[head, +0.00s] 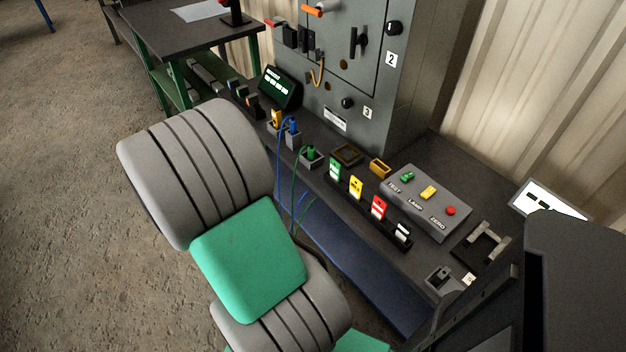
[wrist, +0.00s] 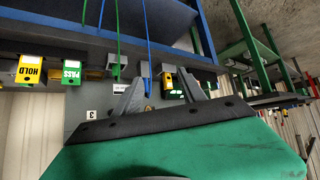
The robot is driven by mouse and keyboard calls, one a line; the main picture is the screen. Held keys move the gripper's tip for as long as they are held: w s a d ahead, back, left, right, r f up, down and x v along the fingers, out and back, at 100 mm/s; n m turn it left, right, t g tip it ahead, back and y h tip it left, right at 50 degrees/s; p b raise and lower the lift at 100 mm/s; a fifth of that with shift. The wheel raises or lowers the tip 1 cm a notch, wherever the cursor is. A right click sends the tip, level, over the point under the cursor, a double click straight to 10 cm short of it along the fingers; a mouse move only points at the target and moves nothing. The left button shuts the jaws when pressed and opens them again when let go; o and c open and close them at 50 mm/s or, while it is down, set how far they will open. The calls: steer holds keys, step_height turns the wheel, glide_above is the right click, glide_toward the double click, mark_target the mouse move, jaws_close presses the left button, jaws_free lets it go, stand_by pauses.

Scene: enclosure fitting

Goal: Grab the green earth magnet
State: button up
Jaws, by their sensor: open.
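The fingers point toward the holders, right of the green cable. In the head view my arm hides the lower left and the fingers do not show.
A blue plug (head: 292,126) with a blue cable and a yellow block (head: 276,117) stand beside the magnet. Green, yellow and red cards (head: 378,208) stand in front of a button box (head: 426,202). A grey cabinet (head: 390,110) rises behind the bench.

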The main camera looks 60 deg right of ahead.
mark_target(309, 152)
steer(key=s+d+f+m+g+h+b, duration=0.1)
steer(key=s+d+f, duration=0.2)
steer(key=d, duration=0.1)
steer(key=s+d+f+m+g+h+b, duration=0.1)
steer(key=s+d+f+m+b, duration=0.1)
steer(key=s+d+f, duration=0.1)
steer(key=s+d+f+m+g+h+b, duration=0.1)
steer(key=s+d+f+h, duration=0.1)
steer(key=d, duration=0.5)
steer(key=shift+s+d+f+m+g, duration=0.1)
steer(key=shift+s+f+m+g, duration=0.1)
steer(key=shift+s+f, duration=0.4)
steer(key=shift+s+d+f+m+g, duration=0.1)
steer(key=shift+s+f+m+g, duration=0.15)
steer(key=shift+s, duration=0.5)
steer(key=x, duration=0.3)
steer(key=b+x, duration=0.1)
steer(key=x, duration=0.2)
steer(key=shift+d, duration=0.45)
steer(key=shift+r, duration=0.1)
jaws_close()
